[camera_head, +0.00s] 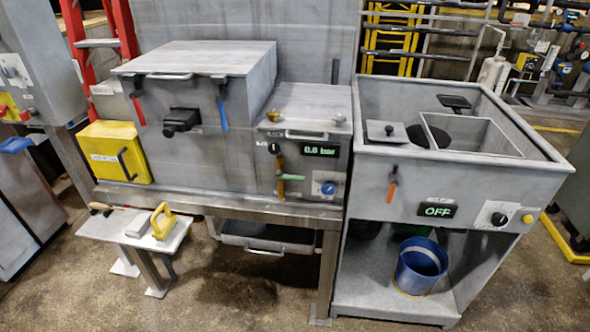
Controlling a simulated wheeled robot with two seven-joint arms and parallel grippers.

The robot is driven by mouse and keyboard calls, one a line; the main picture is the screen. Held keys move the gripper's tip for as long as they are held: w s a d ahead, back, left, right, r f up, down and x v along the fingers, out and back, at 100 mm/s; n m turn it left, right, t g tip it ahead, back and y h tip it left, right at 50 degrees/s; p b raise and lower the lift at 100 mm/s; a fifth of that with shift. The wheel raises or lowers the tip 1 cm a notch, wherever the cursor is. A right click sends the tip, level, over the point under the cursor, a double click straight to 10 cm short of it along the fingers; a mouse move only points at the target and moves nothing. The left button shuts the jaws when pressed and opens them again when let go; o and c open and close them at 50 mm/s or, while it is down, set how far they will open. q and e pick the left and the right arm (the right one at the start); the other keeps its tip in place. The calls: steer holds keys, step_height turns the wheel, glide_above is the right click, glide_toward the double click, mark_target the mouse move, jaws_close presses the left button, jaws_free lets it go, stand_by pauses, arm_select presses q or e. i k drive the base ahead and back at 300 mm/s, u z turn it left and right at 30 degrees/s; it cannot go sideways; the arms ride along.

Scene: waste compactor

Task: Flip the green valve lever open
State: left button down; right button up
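The green valve lever (291,178) is on the front of the grey compactor's control panel (300,150), below and left of the green "0.0 bar" display (320,149). It lies roughly horizontal, pointing right, across an upright orange-brown pipe (280,163). Nothing covers it. A blue knob (328,188) sits to its right. Neither of my grippers shows in the head view.
Left of the panel are a red lever (138,109), a blue lever (223,113) and a yellow box (115,152). A small bench (130,228) stands at front left. The right sink unit (450,180) reads OFF, with a blue bucket (420,266) below. Floor in front is clear.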

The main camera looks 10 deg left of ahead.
mark_target(279, 176)
steer(key=k, duration=0.6)
steer(key=z, duration=0.25)
steer(key=i, duration=1.45)
steer(key=u, duration=0.3)
